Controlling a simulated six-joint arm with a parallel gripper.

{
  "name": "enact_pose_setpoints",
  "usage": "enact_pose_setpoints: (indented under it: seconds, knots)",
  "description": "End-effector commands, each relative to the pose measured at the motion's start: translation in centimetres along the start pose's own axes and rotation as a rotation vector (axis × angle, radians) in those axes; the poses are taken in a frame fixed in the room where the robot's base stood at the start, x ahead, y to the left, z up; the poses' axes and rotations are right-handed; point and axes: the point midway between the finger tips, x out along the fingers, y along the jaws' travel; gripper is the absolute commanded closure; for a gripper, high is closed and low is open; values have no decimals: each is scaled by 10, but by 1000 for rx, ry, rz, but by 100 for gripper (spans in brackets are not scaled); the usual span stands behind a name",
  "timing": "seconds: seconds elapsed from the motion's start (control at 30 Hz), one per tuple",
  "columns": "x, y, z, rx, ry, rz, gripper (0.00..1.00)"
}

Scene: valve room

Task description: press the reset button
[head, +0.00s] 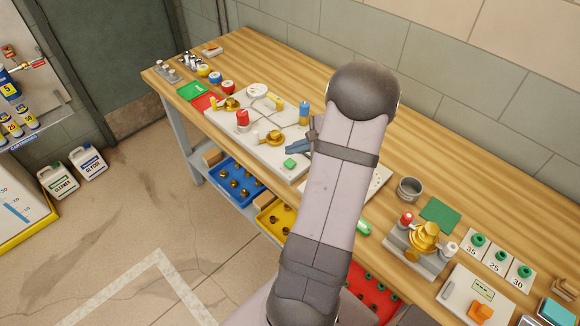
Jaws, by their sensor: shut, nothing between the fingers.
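A pale panel (222,119) lies on the wooden workbench and carries brass valves, a red part, a round white gauge and a yellow part. A small green block-like button (290,163) sits near the panel's front right edge; I cannot read a label, so I cannot tell for sure that it is the reset button. My arm hides the bench right of the panel.
A blue upright part (304,112) stands close to my gripper. A grey cup (410,189), a brass valve assembly (425,238) and numbered plates (497,262) are to the right. Blue (236,181) and yellow (262,222) bins sit below the bench. The bench's back strip is clear.

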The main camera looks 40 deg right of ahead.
Motion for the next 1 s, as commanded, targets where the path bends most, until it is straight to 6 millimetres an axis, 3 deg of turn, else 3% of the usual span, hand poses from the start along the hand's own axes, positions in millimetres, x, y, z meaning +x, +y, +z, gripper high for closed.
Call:
enact_pose_setpoints:
  seconds: [0.23,1.0]
  knots:
    - [14,10,-10,0,0,-1,100]
    - [14,10,-10,0,0,-1,100]
